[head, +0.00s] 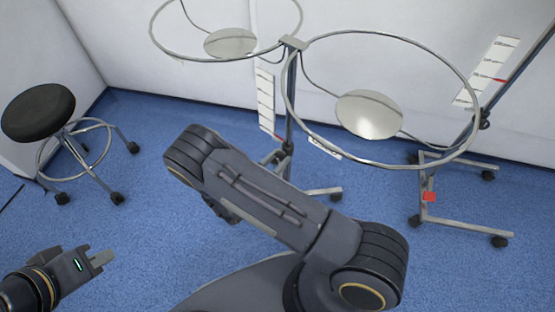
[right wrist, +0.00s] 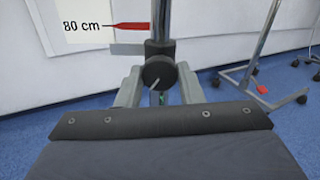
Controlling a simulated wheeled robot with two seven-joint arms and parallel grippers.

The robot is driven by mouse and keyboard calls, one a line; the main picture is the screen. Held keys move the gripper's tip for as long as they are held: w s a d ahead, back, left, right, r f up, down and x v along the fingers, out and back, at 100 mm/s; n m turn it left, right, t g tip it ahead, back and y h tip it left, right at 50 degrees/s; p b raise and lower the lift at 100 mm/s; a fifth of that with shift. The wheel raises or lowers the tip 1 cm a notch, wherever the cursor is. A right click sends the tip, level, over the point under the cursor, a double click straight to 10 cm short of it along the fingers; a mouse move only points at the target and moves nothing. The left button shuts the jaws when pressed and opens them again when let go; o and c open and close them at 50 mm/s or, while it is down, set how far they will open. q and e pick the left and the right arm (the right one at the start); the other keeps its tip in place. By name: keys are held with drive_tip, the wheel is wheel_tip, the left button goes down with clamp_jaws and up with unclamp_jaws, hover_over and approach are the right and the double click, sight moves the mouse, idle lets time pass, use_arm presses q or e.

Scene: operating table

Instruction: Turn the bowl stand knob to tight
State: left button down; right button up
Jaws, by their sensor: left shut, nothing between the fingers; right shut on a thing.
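The bowl stand has two wire rings (head: 372,36) with round metal plates and an upright pole (head: 290,85). In the right wrist view its dark round knob (right wrist: 158,73) sits on the pole, with a thin light mark pointing down and left. My right gripper (right wrist: 158,82) has a finger on each side of the knob and is shut on it. My right arm crosses the middle of the head view and hides the knob and that gripper there. My left gripper (head: 103,259) is shut and empty at the lower left, far from the stand.
A red pointer (right wrist: 127,26) is at the 80 cm mark of a white scale (right wrist: 88,20). A black stool (head: 38,112) stands at the left. Another wheeled stand base (head: 465,228) with a red block is at the right. Blue floor is clear between them; white walls are behind.

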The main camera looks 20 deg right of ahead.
drive_tip(key=m+b, duration=0.1)
drive_tip(key=m, duration=0.3)
drive_tip(key=shift+f, duration=0.1)
drive_tip(key=m+b, duration=0.2)
drive_tip(key=m, duration=0.2)
drive_tip(key=shift+w+m, duration=0.1)
drive_tip(key=shift+m, duration=0.2)
drive_tip(key=m+b, duration=0.1)
drive_tip(key=m, duration=0.2)
drive_tip(key=shift+m+b, duration=0.3)
drive_tip(key=m+b, duration=0.1)
drive_tip(key=m, duration=0.2)
drive_tip(key=shift+m+b, duration=0.3)
drive_tip(key=m+b, duration=0.2)
drive_tip(key=m, duration=0.1)
drive_tip(key=shift+m, duration=0.3)
drive_tip(key=m+b, duration=0.2)
drive_tip(key=m, duration=0.2)
drive_tip(key=shift+m+b, duration=0.3)
drive_tip(key=m+b, duration=0.1)
drive_tip(key=m, duration=0.1)
drive_tip(key=shift+m, duration=0.3)
drive_tip(key=shift+r+m, duration=0.25)
drive_tip(key=shift+m, duration=1.25)
